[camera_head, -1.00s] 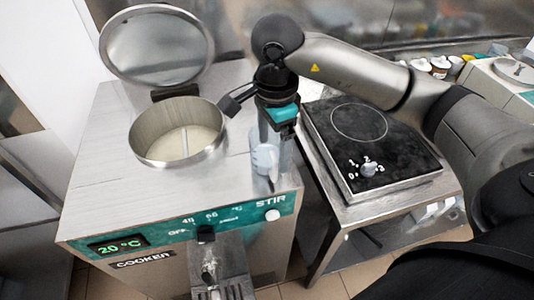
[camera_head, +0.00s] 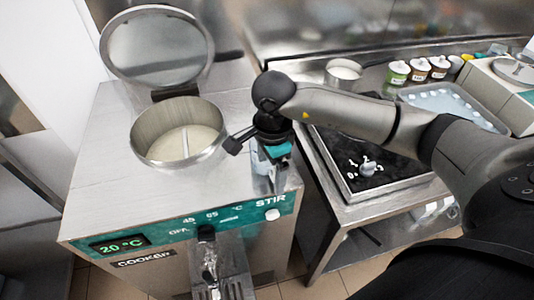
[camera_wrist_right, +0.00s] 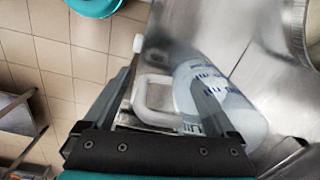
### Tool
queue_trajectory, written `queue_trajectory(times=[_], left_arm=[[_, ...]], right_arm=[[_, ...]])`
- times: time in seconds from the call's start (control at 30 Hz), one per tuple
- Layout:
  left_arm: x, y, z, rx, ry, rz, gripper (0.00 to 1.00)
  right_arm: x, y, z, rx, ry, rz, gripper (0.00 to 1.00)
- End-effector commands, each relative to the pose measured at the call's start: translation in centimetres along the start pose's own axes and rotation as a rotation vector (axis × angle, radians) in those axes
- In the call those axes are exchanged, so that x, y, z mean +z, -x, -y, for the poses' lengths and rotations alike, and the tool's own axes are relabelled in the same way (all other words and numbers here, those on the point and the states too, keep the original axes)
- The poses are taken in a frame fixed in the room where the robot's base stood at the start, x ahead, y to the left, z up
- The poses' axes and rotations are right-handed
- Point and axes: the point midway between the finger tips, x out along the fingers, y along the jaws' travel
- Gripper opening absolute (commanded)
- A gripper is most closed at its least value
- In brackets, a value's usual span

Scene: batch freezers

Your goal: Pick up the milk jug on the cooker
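The milk jug (camera_wrist_right: 235,110) is translucent white with blue markings and a looped handle (camera_wrist_right: 155,97). It stands on the front right of the cooker top (camera_head: 110,180), beside the open pot. In the head view only a sliver of the jug (camera_head: 259,163) shows; my right gripper hides most of it. My right gripper (camera_wrist_right: 163,85) is open, with its fingers spread on either side of the handle in the wrist view. One finger overlaps the jug's body; I cannot tell whether it touches. My left gripper is not in view.
The cooker's pot (camera_head: 178,135) is open, with its round lid (camera_head: 155,48) raised behind. A black hotplate (camera_head: 375,165) stands on a steel table to the right, across a gap. Several small jars (camera_head: 418,69) and a tray (camera_head: 450,100) lie behind.

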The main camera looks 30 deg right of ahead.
Motion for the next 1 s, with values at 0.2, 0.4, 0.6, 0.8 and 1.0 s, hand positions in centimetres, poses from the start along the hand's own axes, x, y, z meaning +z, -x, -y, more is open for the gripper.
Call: queue_trajectory(times=[0.2, 0.4, 0.6, 0.8, 1.0], left_arm=[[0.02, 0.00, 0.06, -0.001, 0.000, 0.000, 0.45], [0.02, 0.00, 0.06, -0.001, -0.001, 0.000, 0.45], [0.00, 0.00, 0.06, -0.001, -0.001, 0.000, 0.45], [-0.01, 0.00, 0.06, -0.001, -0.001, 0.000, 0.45], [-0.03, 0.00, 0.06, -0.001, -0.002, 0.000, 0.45]], right_arm=[[0.00, 0.04, 0.00, 0.000, 0.000, 0.000, 0.65], [0.00, 0.05, 0.00, 0.000, 0.000, 0.000, 0.43], [0.00, 0.07, 0.01, 0.000, -0.001, 0.000, 0.20], [0.00, 0.08, 0.02, -0.001, -0.001, 0.000, 0.00], [0.00, 0.09, 0.03, -0.001, -0.001, 0.000, 0.00]])
